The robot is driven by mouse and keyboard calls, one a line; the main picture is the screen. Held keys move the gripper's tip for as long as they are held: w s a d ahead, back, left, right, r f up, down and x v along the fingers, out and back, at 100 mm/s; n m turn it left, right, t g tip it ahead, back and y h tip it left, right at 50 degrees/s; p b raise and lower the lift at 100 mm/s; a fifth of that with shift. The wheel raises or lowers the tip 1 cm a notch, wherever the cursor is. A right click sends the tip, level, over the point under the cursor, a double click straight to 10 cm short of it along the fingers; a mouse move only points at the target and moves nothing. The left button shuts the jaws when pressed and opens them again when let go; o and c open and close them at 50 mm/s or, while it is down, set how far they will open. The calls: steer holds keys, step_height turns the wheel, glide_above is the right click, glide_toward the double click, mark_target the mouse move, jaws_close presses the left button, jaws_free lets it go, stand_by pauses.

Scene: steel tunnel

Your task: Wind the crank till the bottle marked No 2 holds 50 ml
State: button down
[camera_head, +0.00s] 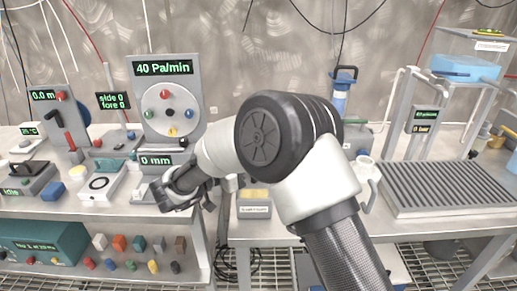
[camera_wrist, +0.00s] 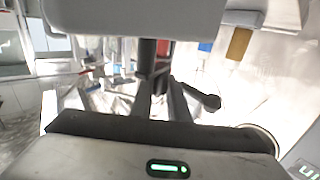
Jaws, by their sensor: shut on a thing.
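My gripper (camera_head: 182,196) is at the right end of the left bench, in front of the device with the "0 mm" display (camera_head: 160,161). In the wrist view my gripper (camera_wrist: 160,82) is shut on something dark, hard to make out. A dark arm with a rounded end (camera_wrist: 210,102) runs out to the right of the fingers; it looks like a crank handle. I cannot tell which device it belongs to. A device at the far left shows "0.0 m" (camera_head: 43,95), its display partly cut off. I cannot make out a bottle marked No 2.
A panel reading "40 Pa/min" (camera_head: 164,68) stands behind my gripper. A ribbed grey plate (camera_head: 440,187) covers the right bench. A gap separates the benches.

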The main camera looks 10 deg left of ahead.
steer(key=shift+d+f+g+h, duration=0.15)
steer(key=shift+f+g+h, duration=0.15)
steer(key=shift+h, duration=0.1)
steer(key=c, duration=1.7)
jaws_free()
steer(key=shift+r, duration=0.1)
